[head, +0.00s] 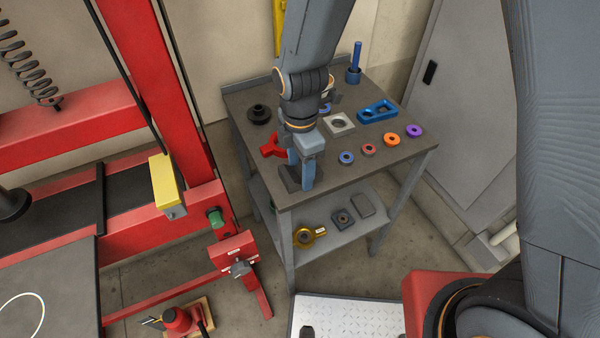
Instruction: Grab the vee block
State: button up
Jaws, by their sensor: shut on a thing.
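My gripper (302,176) reaches down to the near left corner of the grey workbench top (350,172). It is shut on a dark grey block (288,180), which looks like the vee block. The fingers hide much of the block, so its groove is not clear. The block is at the bench top, near the front edge; I cannot tell whether it rests on it or is just above.
A red part (270,147) lies close behind the gripper, left. A black round part (259,114), a pale square plate (340,123), a blue bracket (377,112) and several coloured rings stand farther back or right. A red press frame (175,90) rises at left.

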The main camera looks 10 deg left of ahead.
grip_shut()
jog(key=shift+w+r, duration=0.1)
jog(key=shift+r, duration=0.05)
